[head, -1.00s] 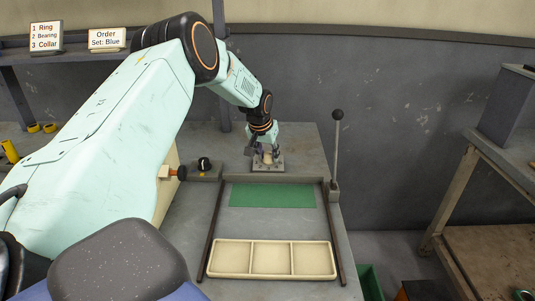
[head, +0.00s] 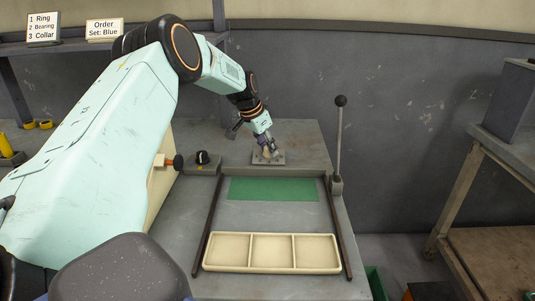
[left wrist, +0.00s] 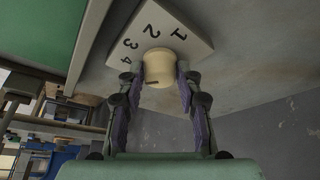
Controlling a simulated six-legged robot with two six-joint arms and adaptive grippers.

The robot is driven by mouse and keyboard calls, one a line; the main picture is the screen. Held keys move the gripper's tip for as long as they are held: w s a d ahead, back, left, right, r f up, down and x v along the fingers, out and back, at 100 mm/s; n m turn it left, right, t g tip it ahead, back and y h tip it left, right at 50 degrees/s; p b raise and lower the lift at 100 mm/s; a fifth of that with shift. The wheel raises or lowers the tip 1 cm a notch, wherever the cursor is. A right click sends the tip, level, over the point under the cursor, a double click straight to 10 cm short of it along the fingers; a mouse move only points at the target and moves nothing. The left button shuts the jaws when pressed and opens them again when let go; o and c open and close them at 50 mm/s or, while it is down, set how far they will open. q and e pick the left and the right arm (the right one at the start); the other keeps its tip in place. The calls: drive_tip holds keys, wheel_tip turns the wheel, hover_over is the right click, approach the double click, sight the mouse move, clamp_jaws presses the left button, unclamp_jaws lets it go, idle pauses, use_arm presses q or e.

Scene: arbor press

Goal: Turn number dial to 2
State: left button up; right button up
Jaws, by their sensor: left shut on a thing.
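The number dial (left wrist: 160,66) is a round cream knob on a pale square plate (left wrist: 192,48) marked 1, 2, 3 and 4 in the left wrist view. A small dark mark shows on the knob's lower edge. The numbers stand along the plate's upper and left parts; I cannot tell for certain which one the dial is set to. In the head view, the plate (head: 258,161) lies at the back of the bench. My left gripper (head: 268,150) reaches down over it, its fingers shut on the dial from both sides. My right gripper is out of view.
A cream tray with three empty compartments (head: 272,269) lies at the front of the bench, behind it a green mat (head: 272,189). A black-knobbed lever (head: 339,140) stands at the right. A black knob (head: 202,158) is left of the plate. Signs (head: 104,30) stand on a shelf.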

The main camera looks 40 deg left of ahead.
use_arm(q)
drive_tip(key=m+h+b, duration=0.1)
drive_tip(key=m, duration=0.2)
drive_tip(key=shift+w+a, duration=0.1)
drive_tip(key=shift+a, duration=0.05)
drive_tip(key=shift+r+m+g+h+b, duration=0.1)
drive_tip(key=shift+m+g+h+b, duration=0.35)
drive_tip(key=shift+m, duration=1.05)
drive_tip(key=shift+m+h, duration=0.25)
drive_tip(key=shift+m, duration=0.15)
drive_tip(key=o, duration=1.2)
drive_tip(key=shift+c, duration=0.2)
drive_tip(key=v, duration=1.2)
drive_tip(key=shift+w, duration=0.2)
